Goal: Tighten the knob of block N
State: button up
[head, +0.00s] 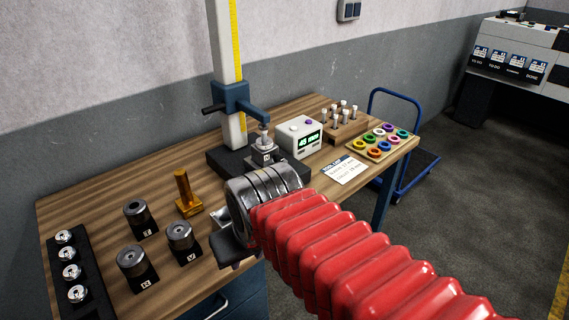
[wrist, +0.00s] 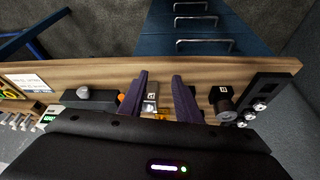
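Three black blocks with round grey knobs stand on the bench in the head view: a rear block (head: 137,215), a front-left block (head: 134,264) and a front-right block (head: 182,240). Each has a small white letter label, too small to read surely, so I cannot tell which is N. One knobbed block (wrist: 222,104) shows right of my fingers in the wrist view. My gripper (wrist: 160,95) has its two dark purple fingers apart. A small silver labelled piece (wrist: 151,98) shows between them, and I cannot tell its distance. In the head view my wrist hides part of the bench.
A brass post (head: 185,192) stands behind the blocks. A black rack (head: 72,268) of silver round parts lies at the left edge. A gauge stand (head: 232,98), a display box (head: 300,138), a card (head: 343,169) and a ring tray (head: 380,141) stand farther right.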

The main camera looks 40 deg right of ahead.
jog(key=s+d+f+m+g+y, duration=0.1)
jog(key=d+f+m+g+y, duration=0.1)
jog(key=d+f+m+y, duration=0.65)
jog(key=w+d+f+m+t, duration=0.3)
jog(key=w+f+m+t, duration=0.15)
jog(key=m, duration=0.55)
jog(key=w+d+r+m+t+h, duration=0.2)
jog(key=d+r+m+t+h, duration=0.1)
jog(key=d, duration=0.5)
jog(key=w+d+r+m+t+h, duration=0.3)
jog(key=d+r+m+t+h, duration=0.1)
jog(key=d+m+t, duration=0.3)
jog(key=shift+w+d+r+t, duration=0.25)
jog(key=shift+d+r+t, duration=0.2)
jog(key=shift+d+r, duration=0.45)
jog(key=shift+w+d+f, duration=0.1)
jog(key=shift+d+f, duration=0.05)
jog(key=shift+f, duration=0.05)
